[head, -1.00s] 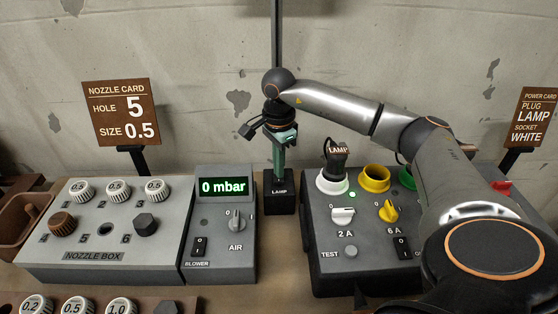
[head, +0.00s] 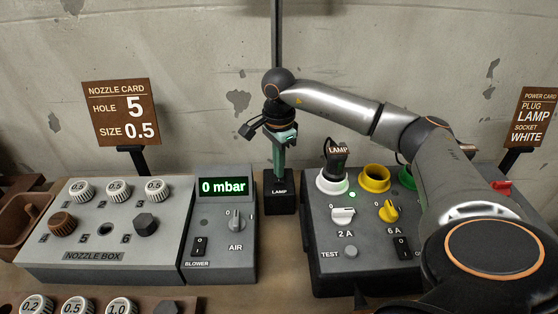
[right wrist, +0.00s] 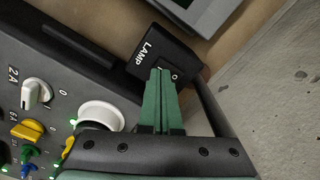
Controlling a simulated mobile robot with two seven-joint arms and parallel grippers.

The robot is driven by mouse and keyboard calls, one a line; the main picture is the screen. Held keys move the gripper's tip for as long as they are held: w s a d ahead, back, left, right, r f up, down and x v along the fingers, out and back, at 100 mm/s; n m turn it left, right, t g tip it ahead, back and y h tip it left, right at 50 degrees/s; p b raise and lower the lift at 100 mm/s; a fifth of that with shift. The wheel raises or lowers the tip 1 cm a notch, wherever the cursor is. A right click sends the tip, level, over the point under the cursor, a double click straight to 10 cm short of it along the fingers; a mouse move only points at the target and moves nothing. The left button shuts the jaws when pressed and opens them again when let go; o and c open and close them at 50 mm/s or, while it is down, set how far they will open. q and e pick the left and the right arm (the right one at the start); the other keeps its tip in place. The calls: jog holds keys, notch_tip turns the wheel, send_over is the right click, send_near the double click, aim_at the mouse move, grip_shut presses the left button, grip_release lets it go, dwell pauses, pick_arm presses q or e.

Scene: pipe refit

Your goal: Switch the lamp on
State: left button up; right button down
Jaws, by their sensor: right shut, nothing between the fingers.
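The lamp's black switch box (head: 280,204), labelled LAMP, stands on the bench at the foot of a dark pole (head: 277,40). In the right wrist view the box (right wrist: 148,40) shows a rocker switch marked I and O. My right gripper (head: 279,172) points down at the top of the box, its green fingers shut and empty. In the right wrist view the fingertips (right wrist: 161,72) are at the rocker and partly hide it; I cannot tell whether they touch. The lamp's head is out of view. My left gripper is not in view.
The LAMP plug (head: 338,155) sits in the white socket (head: 331,183) on the grey power box (head: 325,250), beside a lit green light. The nozzle box (head: 95,257) and the blower unit (head: 222,262), reading 0 mbar, stand to the left. A concrete wall rises behind.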

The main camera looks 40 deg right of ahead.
aim_at(279, 180)
jog(key=shift+f+b, duration=0.6)
jog(key=shift+f, duration=0.35)
dwell(0.5)
jog(key=shift+r, duration=0.15)
notch_tip(279, 180, up, 7)
jog(key=p, duration=0.6)
dwell(0.3)
jog(key=shift+s+f, duration=0.1)
jog(key=shift+f, duration=0.1)
